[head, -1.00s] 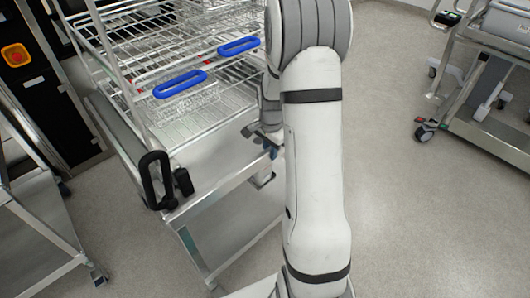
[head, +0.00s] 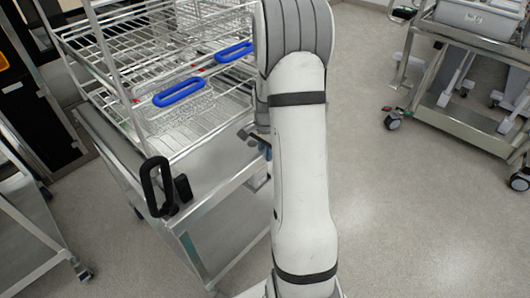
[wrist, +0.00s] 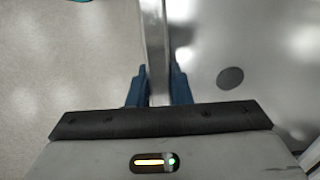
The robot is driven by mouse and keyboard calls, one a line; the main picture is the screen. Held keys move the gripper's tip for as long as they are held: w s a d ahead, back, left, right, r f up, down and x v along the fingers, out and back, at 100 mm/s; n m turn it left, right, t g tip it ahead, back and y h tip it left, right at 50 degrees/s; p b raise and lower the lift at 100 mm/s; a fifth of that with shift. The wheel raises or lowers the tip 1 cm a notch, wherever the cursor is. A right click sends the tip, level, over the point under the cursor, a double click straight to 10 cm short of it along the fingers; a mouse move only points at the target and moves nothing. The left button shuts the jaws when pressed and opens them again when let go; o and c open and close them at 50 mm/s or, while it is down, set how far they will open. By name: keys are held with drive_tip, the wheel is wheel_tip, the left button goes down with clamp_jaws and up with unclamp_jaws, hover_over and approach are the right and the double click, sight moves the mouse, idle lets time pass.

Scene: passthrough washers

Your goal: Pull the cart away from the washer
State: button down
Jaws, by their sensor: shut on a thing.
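The cart is a stainless steel frame with a flat top (head: 207,162) and a black loop handle (head: 157,188) at its front left corner. It carries a wire rack (head: 100,45) with blue handles. My gripper (head: 258,140) is at the cart's front right side, mostly hidden behind my arm in the head view. In the wrist view, the blue fingers of my gripper (wrist: 157,88) are on both sides of a metal bar (wrist: 155,45), shut on it. A dark panel with an orange part at the left edge may belong to the washer (head: 38,115); I cannot tell.
Another metal cart (head: 465,120) with grey bins stands at the upper right. A metal trolley (head: 35,235) stands close on the left. The floor (head: 415,220) on the right is clear.

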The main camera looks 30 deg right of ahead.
drive_tip(key=shift+a+f, duration=0.1)
drive_tip(key=shift+a, duration=0.05)
drive_tip(key=c, duration=1.3)
unclamp_jaws()
drive_tip(key=shift+r+p, duration=0.3)
drive_tip(key=shift+r, duration=3.7)
